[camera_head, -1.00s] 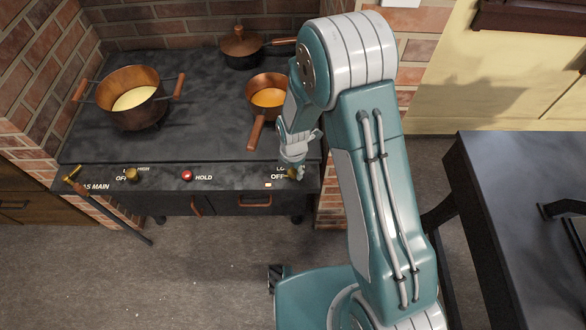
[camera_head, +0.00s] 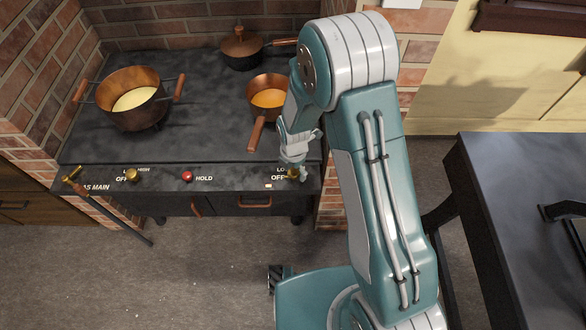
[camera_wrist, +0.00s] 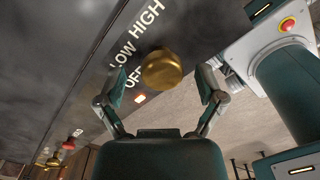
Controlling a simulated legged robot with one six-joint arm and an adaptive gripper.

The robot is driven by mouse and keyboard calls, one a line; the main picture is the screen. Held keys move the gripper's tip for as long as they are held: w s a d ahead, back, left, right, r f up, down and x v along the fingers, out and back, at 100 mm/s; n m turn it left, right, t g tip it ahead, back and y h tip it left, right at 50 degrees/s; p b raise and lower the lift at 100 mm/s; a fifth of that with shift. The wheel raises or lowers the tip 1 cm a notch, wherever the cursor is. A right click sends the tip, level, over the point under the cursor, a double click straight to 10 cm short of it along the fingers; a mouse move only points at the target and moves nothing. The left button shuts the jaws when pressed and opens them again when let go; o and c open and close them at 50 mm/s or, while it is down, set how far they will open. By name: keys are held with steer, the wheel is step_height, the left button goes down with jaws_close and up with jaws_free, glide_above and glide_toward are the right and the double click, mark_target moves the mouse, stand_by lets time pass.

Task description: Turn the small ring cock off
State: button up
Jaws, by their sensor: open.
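The small ring cock (camera_head: 292,173) is a brass knob on the right of the stove's front panel, beside the OFF and LOW lettering. In the wrist view the brass knob (camera_wrist: 161,69) is large, with OFF, LOW and HIGH printed beside it and a small lit orange lamp (camera_wrist: 140,98) near OFF. My gripper (camera_head: 301,174) is at the knob in the head view and partly covers the lettering. In the wrist view my gripper (camera_wrist: 163,100) is open, one finger on each side just short of the knob. I cannot tell whether either finger touches it.
Another brass knob (camera_head: 132,174) and a red HOLD button (camera_head: 187,176) are on the panel's left. A copper saucepan (camera_head: 266,93), a two-handled pot (camera_head: 130,92) and a lidded pan (camera_head: 240,48) stand on the stove (camera_head: 200,135). A dark table (camera_head: 510,180) is at right.

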step_height(320, 180, up, 12)
stand_by(0.4)
stand_by(0.4)
step_height(320, 180, up, 9)
steer(key=m+t, duration=0.1)
steer(key=m, duration=0.5)
glide_above(293, 170)
steer(key=s+d, duration=0.2)
steer(key=d, duration=0.2)
steer(key=s+d+r+m+t, duration=0.3)
steer(key=s+d+r+m, duration=0.3)
steer(key=s+r+m, duration=0.45)
steer(key=s+d+r+m+t, duration=0.1)
steer(key=s+d+r+m, duration=0.2)
steer(key=s+m, duration=0.3)
steer(key=r+m, duration=0.1)
steer(key=m, duration=0.3)
steer(key=shift+s+t, duration=0.3)
steer(key=shift+s, duration=0.1)
